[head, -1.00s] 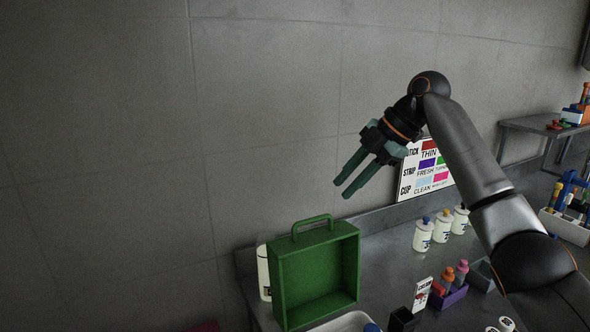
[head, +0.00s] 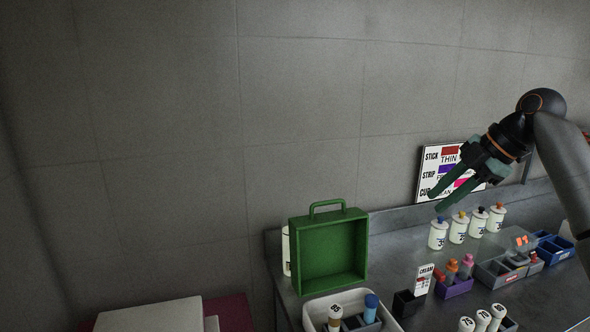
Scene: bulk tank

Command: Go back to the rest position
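My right gripper (head: 436,202) is in the air at the right of the head view, in front of the sign on the wall. Its two green fingers are apart with nothing between them, pointing down and to the left. It hangs above the row of white bottles (head: 459,228) and touches nothing that I can see. My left gripper is not in the head view.
A green open case (head: 362,245) stands upright on the grey counter (head: 408,262). A white tray (head: 311,318), a purple holder (head: 456,289) and a grey bin (head: 497,273) are on the counter. A white box (head: 150,316) is at lower left. The wall's left part is clear.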

